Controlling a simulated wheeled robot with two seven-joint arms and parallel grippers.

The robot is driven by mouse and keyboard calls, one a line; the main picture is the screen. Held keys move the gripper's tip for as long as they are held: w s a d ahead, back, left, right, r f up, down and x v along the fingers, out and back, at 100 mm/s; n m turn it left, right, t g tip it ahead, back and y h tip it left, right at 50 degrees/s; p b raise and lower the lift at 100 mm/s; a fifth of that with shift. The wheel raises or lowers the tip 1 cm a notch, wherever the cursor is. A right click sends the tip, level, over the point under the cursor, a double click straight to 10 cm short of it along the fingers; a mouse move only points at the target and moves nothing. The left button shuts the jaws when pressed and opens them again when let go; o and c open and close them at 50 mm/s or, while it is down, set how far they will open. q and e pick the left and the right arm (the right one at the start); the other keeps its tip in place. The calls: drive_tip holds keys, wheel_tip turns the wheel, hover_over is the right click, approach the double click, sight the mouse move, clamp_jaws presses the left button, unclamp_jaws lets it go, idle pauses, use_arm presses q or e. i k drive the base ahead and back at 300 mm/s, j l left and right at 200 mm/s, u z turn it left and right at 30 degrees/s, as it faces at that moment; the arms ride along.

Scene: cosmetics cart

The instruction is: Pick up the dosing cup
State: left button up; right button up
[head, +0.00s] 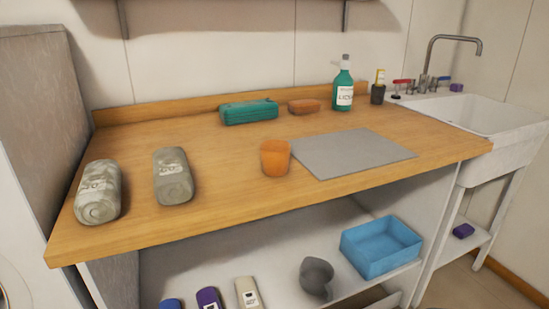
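A small orange cup (275,157), which looks like the dosing cup, stands upright on the wooden counter (225,205). It is near the middle of the counter, at the left edge of a flat grey mat (352,153). Nothing covers it from this view. A dark grey jug-like vessel (316,278) sits on the white shelf below the counter. Neither of my grippers is in view.
Two grey-green rolls (173,177) lie at the counter's left. A teal case (249,111), a brown bar (304,106) and a green bottle (344,87) are at the back. A blue bin (381,246) is on the shelf. A white sink (490,115) adjoins at right.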

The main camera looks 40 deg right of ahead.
sight(276, 153)
drive_tip(key=i+j, duration=0.15)
drive_tip(key=i, duration=0.25)
drive_tip(key=z, duration=1.65)
drive_tip(key=k+j, duration=0.1)
drive_tip(key=j, duration=0.25)
drive_tip(key=k+j+u, duration=0.1)
drive_tip(key=j, duration=0.2)
drive_tip(key=k+j, duration=0.1)
drive_tip(key=j, duration=0.25)
